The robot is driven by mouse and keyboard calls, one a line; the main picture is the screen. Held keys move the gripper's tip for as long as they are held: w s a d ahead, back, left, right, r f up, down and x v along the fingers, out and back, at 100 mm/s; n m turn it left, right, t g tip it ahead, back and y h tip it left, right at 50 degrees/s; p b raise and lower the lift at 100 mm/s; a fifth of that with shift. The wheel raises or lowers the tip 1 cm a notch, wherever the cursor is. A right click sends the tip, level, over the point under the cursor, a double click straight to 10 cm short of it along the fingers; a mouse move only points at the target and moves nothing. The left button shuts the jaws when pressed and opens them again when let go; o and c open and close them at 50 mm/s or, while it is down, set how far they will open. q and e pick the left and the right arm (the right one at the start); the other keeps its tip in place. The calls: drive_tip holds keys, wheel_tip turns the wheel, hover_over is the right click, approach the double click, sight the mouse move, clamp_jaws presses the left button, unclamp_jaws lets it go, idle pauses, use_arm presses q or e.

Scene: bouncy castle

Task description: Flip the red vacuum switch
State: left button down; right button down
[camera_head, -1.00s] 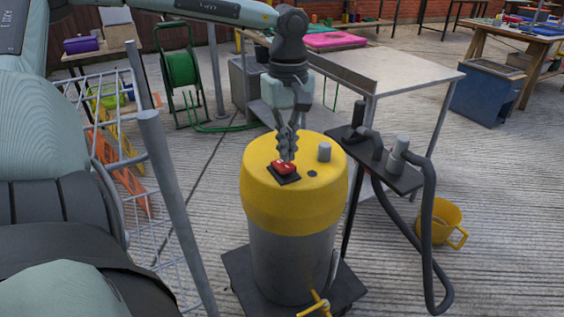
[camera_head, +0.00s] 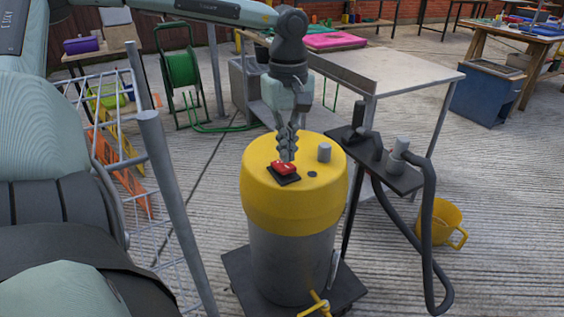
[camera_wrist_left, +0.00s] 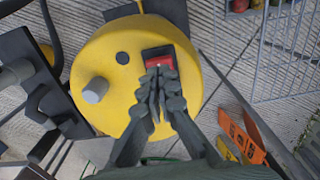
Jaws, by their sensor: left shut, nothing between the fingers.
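The red vacuum switch (camera_head: 284,167) sits in a black base on the yellow lid of the vacuum (camera_head: 262,205), whose lower body is grey. My left gripper (camera_head: 287,158) points down at the switch with its fingers shut and nothing between them. Its tips are at or just above the red rocker; I cannot tell if they touch. In the left wrist view the switch (camera_wrist_left: 160,61) shows beyond the fingertips (camera_wrist_left: 158,72), which partly cover it. My right gripper is not in view.
A grey knob (camera_head: 324,152) stands on the lid beside the switch. A black hose (camera_head: 430,220) hangs from a small stand at the right, near a yellow bucket (camera_head: 441,222). A metal table (camera_head: 390,70) stands behind. A wire rack (camera_head: 150,200) is at the left.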

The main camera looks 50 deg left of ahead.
sight(287, 167)
use_arm(q)
drive_tip(key=shift+f+b, duration=1.15)
drive_tip(key=shift+f, duration=0.05)
idle(0.6)
drive_tip(key=shift+r+p, duration=2)
drive_tip(key=shift+r, duration=1.55)
